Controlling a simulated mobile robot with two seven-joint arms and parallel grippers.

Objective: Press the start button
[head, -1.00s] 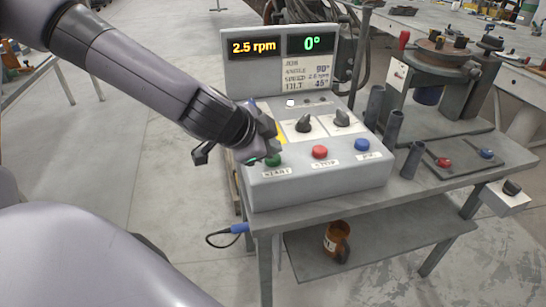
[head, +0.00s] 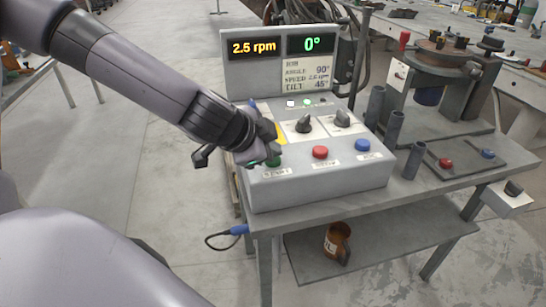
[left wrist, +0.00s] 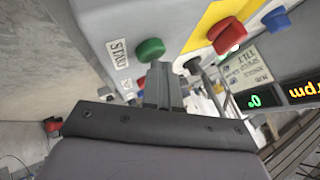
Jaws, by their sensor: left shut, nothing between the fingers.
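The green START button (head: 273,161) is at the front left of the grey control box (head: 320,185), with its label below it. My left gripper (head: 258,157) is shut and empty, its fingertips close by the button and partly covering it. In the left wrist view the green button (left wrist: 150,50) stands out from the panel just beyond the shut fingers (left wrist: 164,84). I cannot tell whether they touch it. My right gripper is not in view.
A red STOP button (head: 320,152) and a blue button (head: 362,145) sit right of START. Two dark knobs are behind them. The display (head: 283,46) reads 2.5 rpm and 0°.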

